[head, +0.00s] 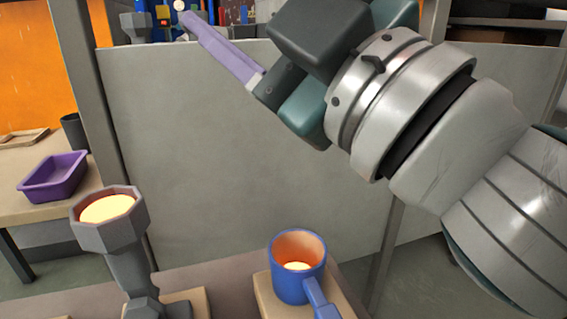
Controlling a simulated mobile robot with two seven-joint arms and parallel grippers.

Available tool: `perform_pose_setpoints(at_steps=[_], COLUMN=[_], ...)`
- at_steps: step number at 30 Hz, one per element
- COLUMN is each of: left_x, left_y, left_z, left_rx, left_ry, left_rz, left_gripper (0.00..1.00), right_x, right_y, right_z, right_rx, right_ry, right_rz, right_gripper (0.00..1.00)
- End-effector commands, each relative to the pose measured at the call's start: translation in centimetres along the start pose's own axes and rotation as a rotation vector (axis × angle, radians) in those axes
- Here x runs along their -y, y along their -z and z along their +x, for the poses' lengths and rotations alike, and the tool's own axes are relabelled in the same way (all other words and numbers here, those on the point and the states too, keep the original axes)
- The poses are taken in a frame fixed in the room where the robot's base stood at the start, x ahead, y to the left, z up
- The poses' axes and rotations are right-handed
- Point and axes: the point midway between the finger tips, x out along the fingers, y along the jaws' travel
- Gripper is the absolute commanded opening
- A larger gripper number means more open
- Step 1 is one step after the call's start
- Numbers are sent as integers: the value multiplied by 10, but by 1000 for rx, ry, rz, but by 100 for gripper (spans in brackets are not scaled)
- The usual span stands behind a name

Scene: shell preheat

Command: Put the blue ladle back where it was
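The blue ladle (288,285) is a blue cup with a glowing orange inside. It sits upright on a tan block (262,297) at the bottom centre, its handle pointing to the lower right. My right gripper (191,20) comes in from the upper right, well above and apart from the ladle. Its lavender finger points to the upper left. Only one finger is clear, so its opening cannot be judged. My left gripper is not in view.
A grey octagonal cup (124,236) with glowing contents stands on a stem at the lower left. A purple tray (54,178) and a dark cup (74,132) are on a side table (24,206). A grey panel (240,150) stands behind.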

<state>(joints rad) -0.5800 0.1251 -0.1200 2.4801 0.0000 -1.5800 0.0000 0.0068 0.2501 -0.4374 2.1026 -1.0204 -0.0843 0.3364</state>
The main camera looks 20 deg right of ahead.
Motion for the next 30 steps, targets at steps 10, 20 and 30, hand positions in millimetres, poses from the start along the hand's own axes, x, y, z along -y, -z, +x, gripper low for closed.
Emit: perform_pose_setpoints(at_steps=[10, 20, 30], left_x=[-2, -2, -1], left_y=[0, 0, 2], left_z=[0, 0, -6], left_rx=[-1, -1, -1], left_ry=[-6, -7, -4], left_rz=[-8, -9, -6], left_gripper=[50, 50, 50], right_x=[68, 117, 113], right_y=[-161, -118, -114], right_z=[-228, -336, -334], right_rx=[1293, 1678, 1679], right_ry=[119, 443, 445], right_rz=[599, 779, 780], right_gripper=[65, 65, 65])
